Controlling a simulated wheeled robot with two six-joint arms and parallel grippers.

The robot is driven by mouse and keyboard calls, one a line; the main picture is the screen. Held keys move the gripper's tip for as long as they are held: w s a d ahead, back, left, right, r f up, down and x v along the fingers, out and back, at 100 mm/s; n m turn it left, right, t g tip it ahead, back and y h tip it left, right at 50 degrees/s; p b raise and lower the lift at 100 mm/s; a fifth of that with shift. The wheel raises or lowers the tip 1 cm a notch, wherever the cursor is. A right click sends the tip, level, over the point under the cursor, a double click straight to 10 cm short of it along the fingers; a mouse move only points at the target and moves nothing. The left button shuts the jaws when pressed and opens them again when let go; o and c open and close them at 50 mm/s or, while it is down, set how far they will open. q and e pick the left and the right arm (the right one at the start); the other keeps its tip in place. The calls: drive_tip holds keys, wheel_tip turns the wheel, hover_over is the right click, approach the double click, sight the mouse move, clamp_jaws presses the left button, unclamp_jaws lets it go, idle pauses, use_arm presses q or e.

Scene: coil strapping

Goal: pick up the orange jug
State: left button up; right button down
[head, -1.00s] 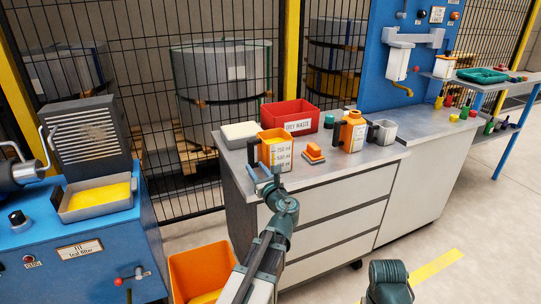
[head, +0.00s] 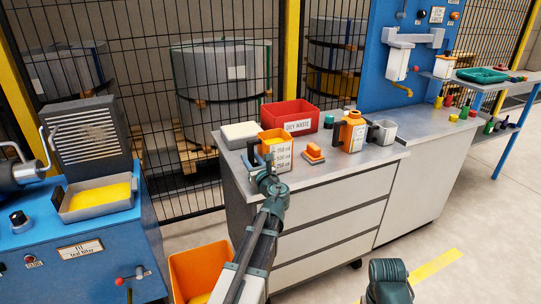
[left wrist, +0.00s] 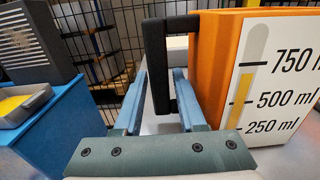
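The orange jug (head: 276,148) stands upright on the grey cabinet top, with a white scale strip on its front and a black handle on its left. My left gripper (head: 258,163) is at the jug's handle side. In the left wrist view the jug (left wrist: 215,60) fills the right side, with marks of 250, 500 and 750 ml. Its black handle (left wrist: 155,65) shows between the two blue fingers of my left gripper (left wrist: 160,78). The fingers are apart; I see no clear grip on the handle.
A red waste bin (head: 291,115), a white block (head: 240,133), an orange-and-white container (head: 353,132), a small orange item (head: 313,153) and a grey cup (head: 383,132) share the cabinet top (head: 340,168). An orange bin (head: 200,268) stands on the floor below.

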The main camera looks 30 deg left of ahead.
use_arm(q)
clamp_jaws()
idle(1.3)
